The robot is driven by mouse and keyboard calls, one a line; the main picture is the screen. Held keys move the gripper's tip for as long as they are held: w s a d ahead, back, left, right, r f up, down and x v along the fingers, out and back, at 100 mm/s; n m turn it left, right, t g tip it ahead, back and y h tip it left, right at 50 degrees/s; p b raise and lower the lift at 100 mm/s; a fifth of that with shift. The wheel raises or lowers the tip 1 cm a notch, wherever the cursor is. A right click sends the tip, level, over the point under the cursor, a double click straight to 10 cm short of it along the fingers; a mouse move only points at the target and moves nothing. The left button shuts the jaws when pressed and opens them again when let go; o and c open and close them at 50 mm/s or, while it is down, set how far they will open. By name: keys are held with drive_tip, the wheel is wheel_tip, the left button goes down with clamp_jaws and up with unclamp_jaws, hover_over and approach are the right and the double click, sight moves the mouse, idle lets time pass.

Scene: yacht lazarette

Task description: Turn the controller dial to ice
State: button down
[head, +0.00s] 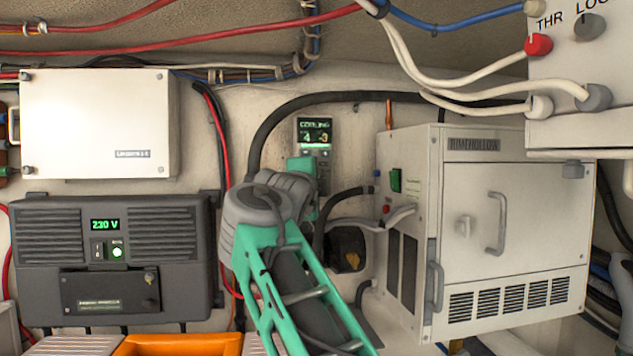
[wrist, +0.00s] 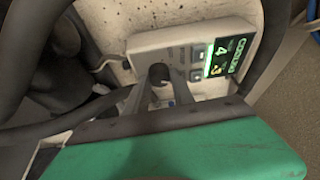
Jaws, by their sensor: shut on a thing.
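The controller (head: 315,132) is a small grey panel on the back wall with a lit green display. The display seems to read COOLING, with a 4 and a 3 below. In the wrist view the controller (wrist: 150,42) appears tilted, its display (wrist: 228,52) at the right. The dial (wrist: 158,72) is a small dark knob below the display side. My gripper (wrist: 159,86) is shut on the dial, one finger on each side of it. In the head view my green and grey arm hides the dial and the controller's lower part. The dial's pointer and markings cannot be read.
A white RIMEHOLLOW unit (head: 515,220) stands right of the controller. A dark inverter box (head: 110,260) reading 230 V and a white box (head: 95,125) are at the left. A thick black hose (head: 300,102) arches beside the controller. Cables run along the top.

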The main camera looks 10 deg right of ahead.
idle(0.3)
drive_tip(key=c, duration=1.1)
unclamp_jaws()
drive_tip(key=b+v, duration=0.2)
drive_tip(key=v, duration=0.5)
drive_tip(key=shift+s+a, duration=0.2)
drive_tip(key=shift+s, duration=0.15)
